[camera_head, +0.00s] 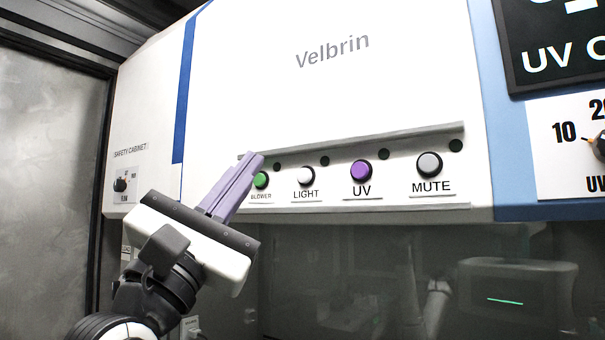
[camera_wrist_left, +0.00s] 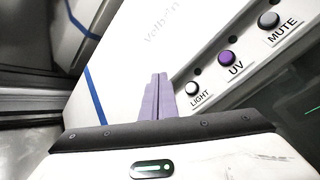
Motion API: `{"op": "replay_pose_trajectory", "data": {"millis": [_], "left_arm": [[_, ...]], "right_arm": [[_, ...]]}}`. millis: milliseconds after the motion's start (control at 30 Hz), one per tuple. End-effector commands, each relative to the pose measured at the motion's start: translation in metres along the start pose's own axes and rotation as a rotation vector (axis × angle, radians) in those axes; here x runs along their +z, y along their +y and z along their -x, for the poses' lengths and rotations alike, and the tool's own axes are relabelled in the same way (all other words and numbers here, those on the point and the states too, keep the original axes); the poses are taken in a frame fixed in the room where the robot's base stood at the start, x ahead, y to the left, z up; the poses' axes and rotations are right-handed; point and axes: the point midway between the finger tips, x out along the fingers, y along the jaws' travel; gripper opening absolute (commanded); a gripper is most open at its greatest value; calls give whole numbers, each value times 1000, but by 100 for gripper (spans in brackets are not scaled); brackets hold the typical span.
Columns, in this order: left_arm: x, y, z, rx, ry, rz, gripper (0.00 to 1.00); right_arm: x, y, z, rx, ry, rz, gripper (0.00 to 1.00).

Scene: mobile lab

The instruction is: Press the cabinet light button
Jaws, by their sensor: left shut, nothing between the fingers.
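The white LIGHT button (camera_head: 306,176) sits on the cabinet's slanted button panel, between the green BLOWER button (camera_head: 261,180) and the purple UV button (camera_head: 361,169). The grey MUTE button (camera_head: 429,165) is at the right end. My left gripper (camera_head: 254,160) is shut and empty, its purple fingers pointing up at the left end of the panel, beside the BLOWER button and left of LIGHT. In the left wrist view the LIGHT button (camera_wrist_left: 192,89) shows just right of the fingertips (camera_wrist_left: 158,78), and the BLOWER button is hidden. Contact with the panel cannot be told. My right gripper is not in view.
The white cabinet front (camera_head: 340,90) rises above the panel, with a metal ledge (camera_head: 375,138) over the buttons. A UV dial (camera_head: 597,146) is at the right and a small knob (camera_head: 120,185) at the left. Dark glass (camera_head: 330,270) lies below, reflecting my body.

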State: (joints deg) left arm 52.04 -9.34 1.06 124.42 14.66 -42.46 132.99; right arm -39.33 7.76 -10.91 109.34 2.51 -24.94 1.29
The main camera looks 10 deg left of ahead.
Motion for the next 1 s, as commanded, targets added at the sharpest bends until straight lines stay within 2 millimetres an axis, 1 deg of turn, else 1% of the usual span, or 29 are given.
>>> {"op": "replay_pose_trajectory", "data": {"millis": [133,267,567,700,833,1000], "left_arm": [[-3,-3,-3,-1,1,-1,0],[-9,-9,-11,-2,2,-1,0],[-31,-31,-41,-2,3,-2,0],[-38,-38,-54,-2,2,-1,0],[-42,-42,-59,-1,1,-1,0],[-45,-45,-61,-1,1,-2,0]], "right_arm": [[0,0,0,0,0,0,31],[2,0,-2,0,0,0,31],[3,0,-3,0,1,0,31],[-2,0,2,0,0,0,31],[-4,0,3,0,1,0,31],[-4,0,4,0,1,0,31]]}}
